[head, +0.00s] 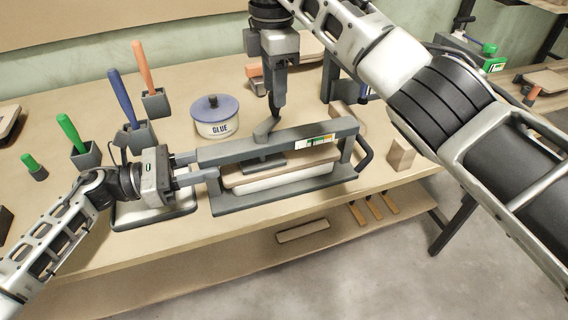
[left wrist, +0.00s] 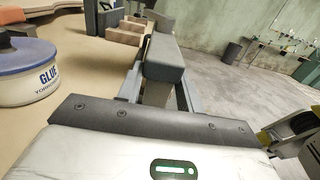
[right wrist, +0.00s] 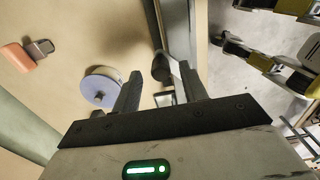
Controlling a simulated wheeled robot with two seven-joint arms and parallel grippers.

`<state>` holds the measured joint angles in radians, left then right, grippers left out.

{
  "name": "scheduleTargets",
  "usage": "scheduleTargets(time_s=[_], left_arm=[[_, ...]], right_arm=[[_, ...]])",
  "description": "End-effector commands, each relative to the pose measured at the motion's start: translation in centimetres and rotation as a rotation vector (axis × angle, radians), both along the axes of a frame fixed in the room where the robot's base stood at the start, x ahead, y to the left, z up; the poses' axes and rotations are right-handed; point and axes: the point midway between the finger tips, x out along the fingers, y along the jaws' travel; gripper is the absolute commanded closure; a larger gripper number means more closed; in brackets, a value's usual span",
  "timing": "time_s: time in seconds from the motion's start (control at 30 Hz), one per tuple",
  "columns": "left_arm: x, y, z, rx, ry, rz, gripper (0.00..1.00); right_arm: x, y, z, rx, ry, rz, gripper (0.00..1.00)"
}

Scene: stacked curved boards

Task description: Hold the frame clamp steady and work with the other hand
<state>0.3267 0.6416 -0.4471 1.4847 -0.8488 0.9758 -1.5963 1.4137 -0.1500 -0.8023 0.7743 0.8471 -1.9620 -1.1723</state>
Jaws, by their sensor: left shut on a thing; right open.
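The grey frame clamp (head: 230,152) stands on the workbench, its top bar above a stack of pale curved boards (head: 290,180). A short dark grey handle (head: 265,130) rises from the top bar. My left gripper (head: 203,172) is shut on the left end of the clamp; the clamp's bar (left wrist: 165,68) runs between its fingers in the left wrist view. My right gripper (head: 275,108) points down just above the handle. Its fingers (right wrist: 162,92) are apart in the right wrist view, with a dark knob-like part (right wrist: 160,66) seen between them.
A glue pot (head: 217,122) with a blue lid stands behind the clamp. Holders with orange, blue and green-handled tools (head: 122,95) stand at left. A wooden block (head: 401,155) is right of the clamp. A lower shelf (head: 255,250) holds wood strips.

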Motion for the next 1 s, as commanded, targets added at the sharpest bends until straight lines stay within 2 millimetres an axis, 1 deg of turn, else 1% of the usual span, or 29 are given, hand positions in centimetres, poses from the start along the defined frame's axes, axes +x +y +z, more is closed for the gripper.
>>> scheduleTargets(time_s=[0.03, 0.3, 0.5, 0.6, 0.87, 1.0], left_arm=[[0.0, 0.0, 0.0, 0.001, 0.001, 0.001, 0.95], [0.0, 0.0, 0.0, 0.001, 0.001, 0.001, 0.95], [0.0, 0.0, 0.0, 0.001, 0.001, 0.001, 0.95], [0.0, 0.0, 0.0, 0.001, 0.001, 0.001, 0.95], [0.0, 0.0, 0.0, 0.001, 0.000, 0.001, 0.95], [0.0, 0.0, 0.0, 0.001, 0.000, 0.001, 0.95]], right_arm=[[0.0, 0.0, 0.6, 0.002, -0.002, 0.000, 0.57], [0.0, 0.1, 3.3, 0.001, -0.002, 0.000, 0.57], [0.0, 0.0, 4.9, 0.000, 0.000, 0.000, 0.57], [0.0, 0.0, 5.2, 0.001, 0.001, 0.000, 0.57], [0.0, 0.0, 5.3, 0.001, 0.001, 0.000, 0.57], [0.0, 0.0, 6.1, 0.000, -0.001, 0.000, 0.57]])
